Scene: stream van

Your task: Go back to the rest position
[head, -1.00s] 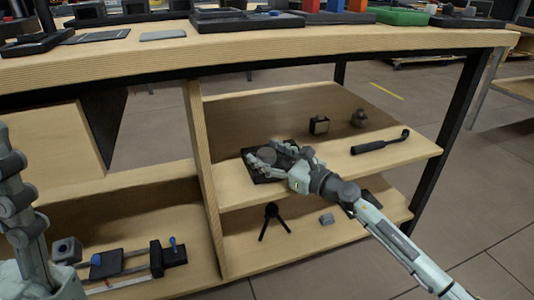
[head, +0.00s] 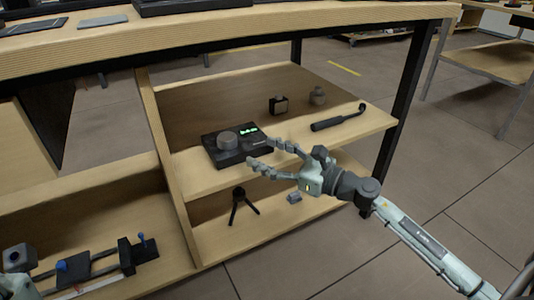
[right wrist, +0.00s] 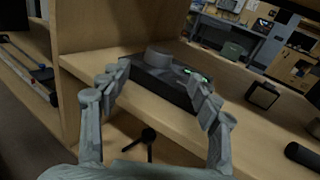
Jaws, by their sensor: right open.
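My right gripper (head: 262,156) is open and empty in the head view, just in front of the middle shelf's edge. Its two fingers stand well apart in the right wrist view (right wrist: 158,92). Beyond them on the shelf sits a black device (head: 224,148) with a round grey knob-like top and a lit green display; it also shows in the right wrist view (right wrist: 168,80). A gap shows between the fingers and the device. My left gripper is out of view; only a bit of my left arm may show at the lower left edge.
The middle shelf (head: 205,183) also holds a small dark box (head: 278,105), a round grey item (head: 318,96) and a black handled tool (head: 338,117). A small tripod (head: 240,205) stands on the lower shelf. A dark table leg (head: 405,95) rises at right.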

